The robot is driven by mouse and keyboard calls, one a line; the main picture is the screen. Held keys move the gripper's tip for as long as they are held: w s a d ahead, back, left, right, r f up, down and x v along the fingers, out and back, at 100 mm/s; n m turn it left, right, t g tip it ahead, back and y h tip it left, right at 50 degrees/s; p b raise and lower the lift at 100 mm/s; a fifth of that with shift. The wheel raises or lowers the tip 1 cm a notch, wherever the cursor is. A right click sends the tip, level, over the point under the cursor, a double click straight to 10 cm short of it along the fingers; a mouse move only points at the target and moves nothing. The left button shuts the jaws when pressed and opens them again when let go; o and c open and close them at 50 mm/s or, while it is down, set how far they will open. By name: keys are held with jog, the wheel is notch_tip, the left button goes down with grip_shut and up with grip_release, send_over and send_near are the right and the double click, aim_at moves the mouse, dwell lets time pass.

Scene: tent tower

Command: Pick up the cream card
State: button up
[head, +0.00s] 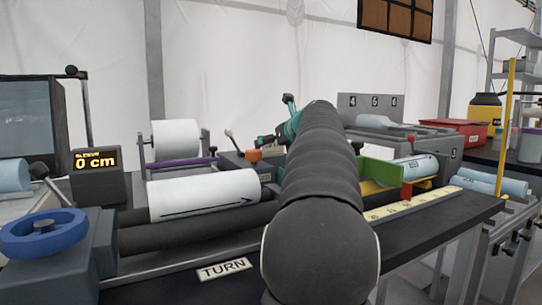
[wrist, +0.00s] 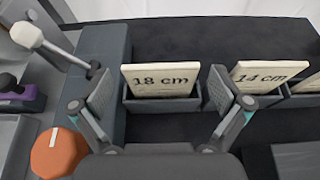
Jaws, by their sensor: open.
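A cream card (wrist: 161,80) marked "18 cm" stands upright in a dark grey holder (wrist: 162,105) in the wrist view. A second cream card (wrist: 268,75) marked "14 cm" stands in a holder to its right, and part of another cream card (wrist: 308,84) shows at the right edge. My gripper (wrist: 160,91) is open, with one finger on each side of the "18 cm" card. I see a gap at the left finger; whether the right finger touches anything I cannot tell. In the head view my arm hides the cards.
In the wrist view, an orange knob (wrist: 58,152) and a white-tipped lever (wrist: 28,36) are at the left. A grey block (wrist: 102,60) stands close beside the left finger. In the head view, a white roll (head: 204,194) lies on the bench left of my arm.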

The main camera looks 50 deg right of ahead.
jog(key=c, duration=1)
